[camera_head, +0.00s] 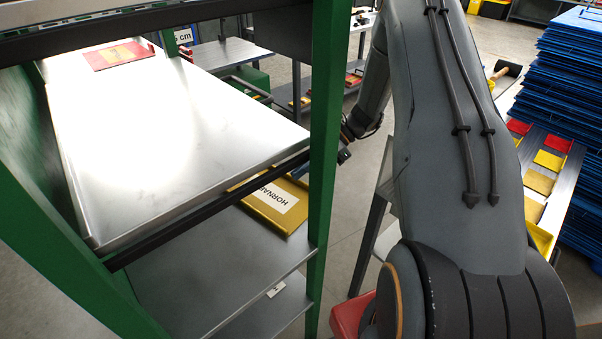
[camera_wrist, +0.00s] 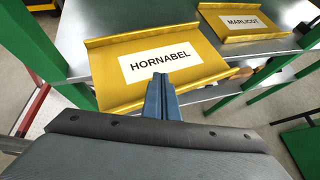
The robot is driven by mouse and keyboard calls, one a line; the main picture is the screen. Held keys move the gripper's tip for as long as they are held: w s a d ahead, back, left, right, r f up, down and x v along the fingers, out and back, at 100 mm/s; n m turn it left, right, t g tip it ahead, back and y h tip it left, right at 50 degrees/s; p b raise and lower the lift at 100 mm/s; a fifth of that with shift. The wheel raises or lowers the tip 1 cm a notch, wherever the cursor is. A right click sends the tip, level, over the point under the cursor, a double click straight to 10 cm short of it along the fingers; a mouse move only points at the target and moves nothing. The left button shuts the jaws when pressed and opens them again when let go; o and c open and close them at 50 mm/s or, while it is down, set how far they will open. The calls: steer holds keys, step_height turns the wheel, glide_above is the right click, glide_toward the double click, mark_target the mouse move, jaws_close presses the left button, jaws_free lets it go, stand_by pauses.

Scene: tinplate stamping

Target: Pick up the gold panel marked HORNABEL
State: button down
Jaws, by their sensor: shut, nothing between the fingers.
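The gold panel marked HORNABEL (camera_wrist: 207,52) lies on a grey shelf in the wrist view, its white label facing up and readable. In the head view the same panel (camera_head: 261,213) shows partly, under the upper shelf at the right end of the rack, its label cut off by that shelf. My gripper (camera_wrist: 162,78) is shut and empty; its fingertips overlap the lower edge of the label in the wrist view. I cannot tell whether they touch the panel.
A second gold panel marked MARLICOT (camera_wrist: 247,22) lies right of it on the shelf. Green rack posts (camera_head: 325,150) stand close by. The upper shelf (camera_head: 160,120) bears a red panel (camera_head: 118,55) at its far end. Blue stacked panels (camera_head: 560,90) stand at right.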

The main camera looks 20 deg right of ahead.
steer(key=d+b, duration=0.5)
steer(key=d, duration=0.7)
steer(key=shift+w, duration=0.15)
